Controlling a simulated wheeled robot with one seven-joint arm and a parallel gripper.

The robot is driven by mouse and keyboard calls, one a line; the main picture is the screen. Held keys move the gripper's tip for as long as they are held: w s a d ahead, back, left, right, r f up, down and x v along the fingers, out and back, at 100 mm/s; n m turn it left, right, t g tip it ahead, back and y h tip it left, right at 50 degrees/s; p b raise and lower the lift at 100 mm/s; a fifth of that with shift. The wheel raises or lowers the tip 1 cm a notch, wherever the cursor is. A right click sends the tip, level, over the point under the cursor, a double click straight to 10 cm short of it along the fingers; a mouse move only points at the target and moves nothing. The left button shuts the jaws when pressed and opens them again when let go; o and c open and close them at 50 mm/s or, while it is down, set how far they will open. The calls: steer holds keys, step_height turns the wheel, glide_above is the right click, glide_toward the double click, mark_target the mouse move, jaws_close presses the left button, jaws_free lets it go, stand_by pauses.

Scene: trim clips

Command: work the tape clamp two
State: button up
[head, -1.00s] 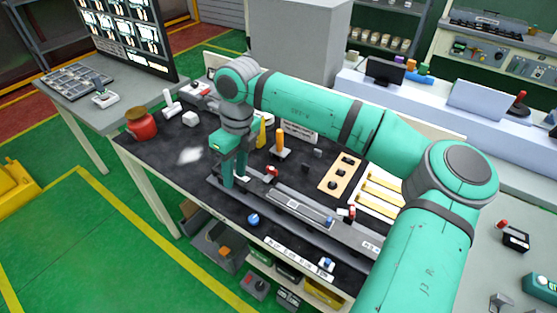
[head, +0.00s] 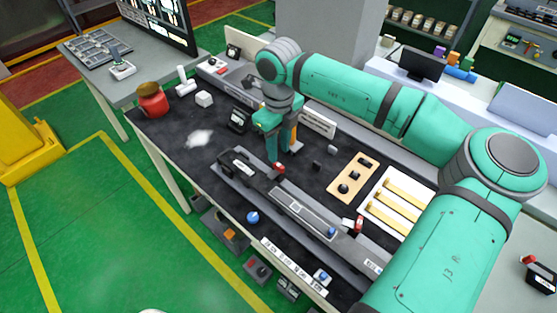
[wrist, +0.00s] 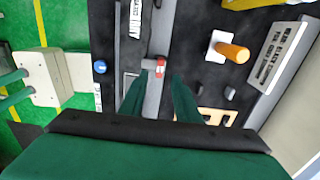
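A clamp with a red tip (head: 279,168) sits on the long grey rail (head: 262,184) on the dark bench top. A second red-and-white clamp (head: 357,225) is further right on the rail. I cannot tell from any marking which is clamp two. My gripper (head: 274,156) points down next to the first red clamp. In the wrist view my gripper (wrist: 160,76) has its fingers apart, with a red-and-white clamp (wrist: 160,68) in line with the gap between the tips. I cannot tell whether the fingers touch it.
A blue knob (head: 252,217) is at the rail's front side. An orange-handled tool (wrist: 232,51) stands behind the rail, near a sign (wrist: 281,48). A wooden block with black knobs (head: 353,178) and a tray of yellow strips (head: 396,203) lie to the right. A red jar (head: 151,100) is at the left.

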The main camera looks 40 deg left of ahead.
mark_target(279, 165)
steer(key=shift+a+f, duration=0.1)
steer(key=shift+f, duration=3.05)
jaws_close()
